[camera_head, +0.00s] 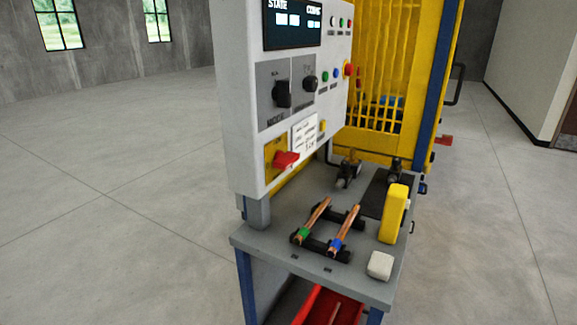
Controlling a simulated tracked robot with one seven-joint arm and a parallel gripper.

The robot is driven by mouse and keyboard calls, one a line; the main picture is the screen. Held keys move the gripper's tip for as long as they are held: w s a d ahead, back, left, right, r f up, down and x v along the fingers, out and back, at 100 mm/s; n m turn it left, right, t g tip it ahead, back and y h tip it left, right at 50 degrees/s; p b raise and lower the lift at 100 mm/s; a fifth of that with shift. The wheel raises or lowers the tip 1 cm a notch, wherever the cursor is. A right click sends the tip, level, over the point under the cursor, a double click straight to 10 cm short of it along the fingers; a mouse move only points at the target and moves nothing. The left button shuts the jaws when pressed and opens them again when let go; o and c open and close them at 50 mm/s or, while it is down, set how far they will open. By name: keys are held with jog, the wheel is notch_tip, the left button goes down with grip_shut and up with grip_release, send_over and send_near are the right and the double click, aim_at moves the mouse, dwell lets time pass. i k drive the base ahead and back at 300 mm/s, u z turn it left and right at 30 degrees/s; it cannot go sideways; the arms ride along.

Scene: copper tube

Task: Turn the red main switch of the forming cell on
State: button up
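The red main switch (286,159) is a red handle on a yellow plate (270,166), low on the front of the grey control panel (240,110). The handle points sideways to the right and slightly up. No printing beside it is readable enough to tell its on or off position. A small white label (304,134) is fixed just to its upper right. My gripper is not in view.
Below the panel, a grey table (262,240) holds two copper tubes (345,225) on a black rack, a yellow block (394,212) and a white block (380,265). A yellow guard (375,60) stands behind. The floor to the left is clear.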

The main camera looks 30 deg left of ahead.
aim_at(282, 160)
jog(key=u, duration=0.2)
jog(key=i, duration=0.2)
jog(key=u, duration=2.5)
jog(key=k, duration=0.5)
jog(key=z, duration=1)
jog(key=i, duration=0.55)
jog(key=u, duration=0.15)
